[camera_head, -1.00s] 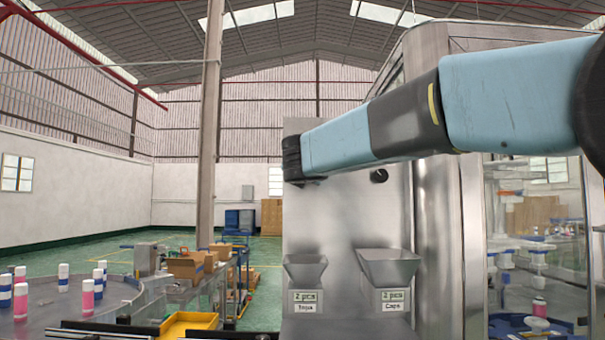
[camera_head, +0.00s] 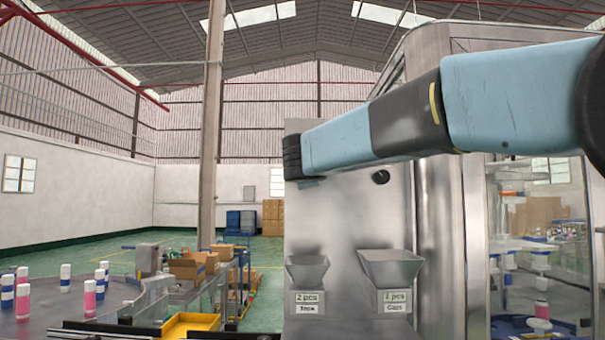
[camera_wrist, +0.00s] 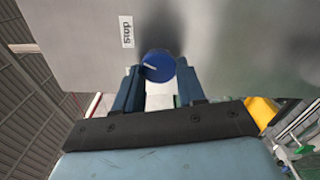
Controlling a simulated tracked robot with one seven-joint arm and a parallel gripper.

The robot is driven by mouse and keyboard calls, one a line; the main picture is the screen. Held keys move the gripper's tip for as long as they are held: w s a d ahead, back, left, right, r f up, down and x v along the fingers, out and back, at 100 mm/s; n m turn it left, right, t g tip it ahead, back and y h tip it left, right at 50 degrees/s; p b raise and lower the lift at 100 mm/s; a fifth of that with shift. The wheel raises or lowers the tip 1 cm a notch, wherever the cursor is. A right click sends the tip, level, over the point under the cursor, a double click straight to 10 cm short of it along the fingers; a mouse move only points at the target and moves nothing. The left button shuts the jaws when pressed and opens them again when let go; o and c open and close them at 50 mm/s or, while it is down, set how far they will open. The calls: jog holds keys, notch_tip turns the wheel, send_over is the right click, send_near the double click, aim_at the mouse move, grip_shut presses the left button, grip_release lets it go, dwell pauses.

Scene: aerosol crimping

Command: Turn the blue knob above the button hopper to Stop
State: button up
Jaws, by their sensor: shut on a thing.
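In the wrist view the blue knob (camera_wrist: 164,67) sits on a grey metal panel between the two fingers of my gripper (camera_wrist: 158,73), which is shut on it. A short white mark on the knob points to the left in that view. A white label (camera_wrist: 126,31) that appears to read "Stop", turned over, is on the panel up and left of the knob. In the head view my arm covers the knob, and my gripper is mostly hidden behind the arm's end.
In the head view two metal hoppers, the left one (camera_head: 307,270) and the right one (camera_head: 391,268), hang low on the panel (camera_head: 340,225). A black knob (camera_head: 380,177) is above the right hopper. A round table (camera_head: 40,315) with cans stands at left.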

jog(key=shift+d+f+m, duration=0.1)
jog(key=shift+f+m, duration=0.1)
jog(key=shift+m, duration=1.7)
jog(key=o, duration=1.1)
jog(key=shift+c, duration=0.2)
jog(key=shift+r, duration=0.15)
jog(key=s, duration=1.3)
jog(key=shift+s+a, duration=0.25)
jog(key=shift+s, duration=0.1)
